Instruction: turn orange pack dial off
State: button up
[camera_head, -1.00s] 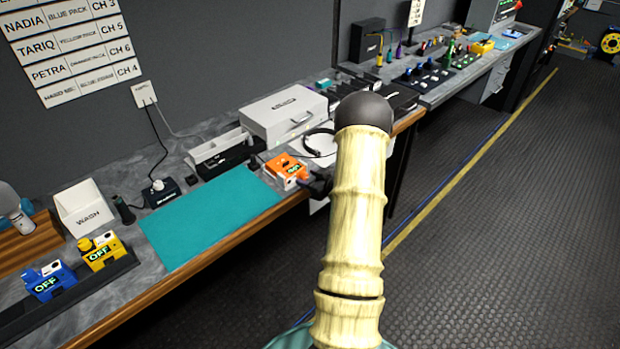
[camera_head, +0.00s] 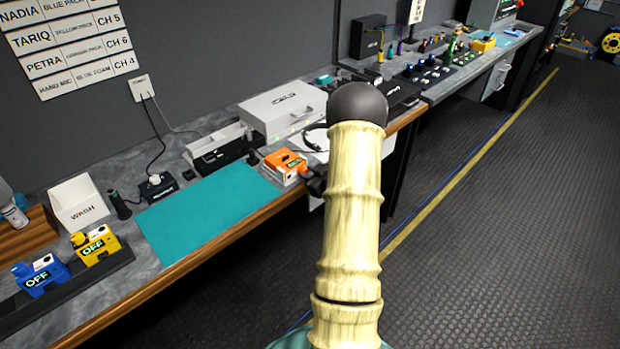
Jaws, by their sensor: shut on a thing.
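The orange pack (camera_head: 283,162) sits on the workbench just past the right end of the teal mat. The fingertips and the pack's dial are too small or hidden to make out. My pale arm with its dark round joint rises at the centre and hides part of the bench.
The teal mat (camera_head: 208,212) lies bare to the left. A yellow pack (camera_head: 95,247) and a blue pack (camera_head: 41,275), both reading OFF, sit in a dark tray. A white case (camera_head: 283,110) stands behind the orange pack. The floor to the right is clear.

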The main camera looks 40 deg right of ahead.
jog(key=n+b, duration=0.1)
jog(key=b, duration=0.1)
jog(key=n+h+b, duration=0.1)
jog(key=b, duration=0.1)
jog(key=shift+a+f+h+b, duration=0.15)
jog(key=shift+f+h+b, duration=0.15)
jog(key=shift+b, duration=0.1)
jog(key=shift+r+n+b, duration=0.15)
jog(key=shift+n+b, duration=0.15)
jog(key=shift+b, duration=0.25)
jog(key=shift+r, duration=0.1)
jog(key=o, duration=1)
jog(key=shift+p, duration=0.5)
